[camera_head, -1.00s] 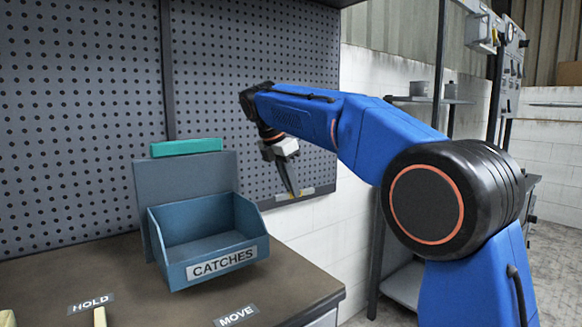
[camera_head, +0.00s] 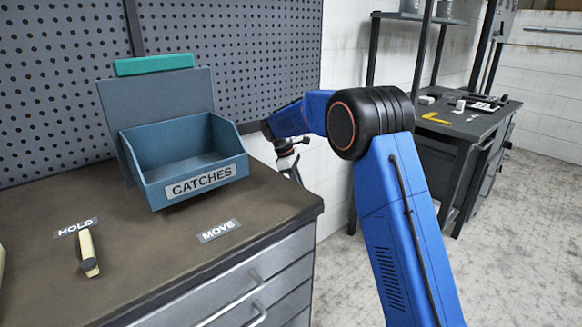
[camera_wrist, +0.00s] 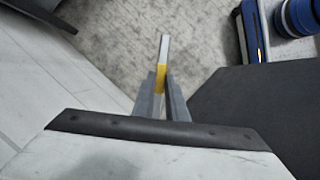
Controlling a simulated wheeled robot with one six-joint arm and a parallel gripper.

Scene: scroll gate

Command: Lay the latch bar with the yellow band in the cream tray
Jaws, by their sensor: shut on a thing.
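My gripper (camera_wrist: 160,88) is shut on the latch bar (camera_wrist: 164,50), a slim pale grey bar with a yellow band just beyond the fingertips. The bar points away from the gripper, over the grey floor in the wrist view. I cannot identify the cream tray for sure; only a sliver of a cream thing (camera_head: 2,263) shows at the left edge.
A blue CATCHES bin (camera_head: 185,160) stands on the brown bench (camera_head: 150,270). A cream handle with a dark end (camera_head: 88,252) lies by the HOLD label. The bench by the MOVE label (camera_head: 219,231) is clear. A dark workbench (camera_head: 460,125) with small items stands back right.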

